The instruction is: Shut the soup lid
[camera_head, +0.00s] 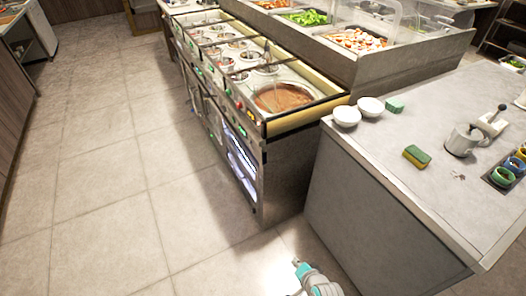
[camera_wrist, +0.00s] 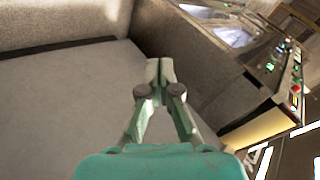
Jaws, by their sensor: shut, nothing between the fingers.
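The soup well (camera_head: 283,97) is a large round opening filled with reddish-brown soup, at the near end of the steel serving counter. Its soup surface is uncovered. A thin upright handle or edge (camera_head: 267,50) stands at its back; I cannot tell whether it belongs to the lid or a ladle. My gripper (camera_head: 298,264) is at the bottom of the head view, low in front of the counters and well away from the soup. In the wrist view my gripper (camera_wrist: 159,70) has its fingers together and empty.
The counter's control panel (camera_wrist: 292,90) has small lit buttons. A grey worktop (camera_head: 450,105) on the right holds white bowls (camera_head: 347,116), a yellow-green sponge (camera_head: 417,156) and a grey mug (camera_head: 462,140). The tiled floor (camera_head: 100,180) on the left is clear.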

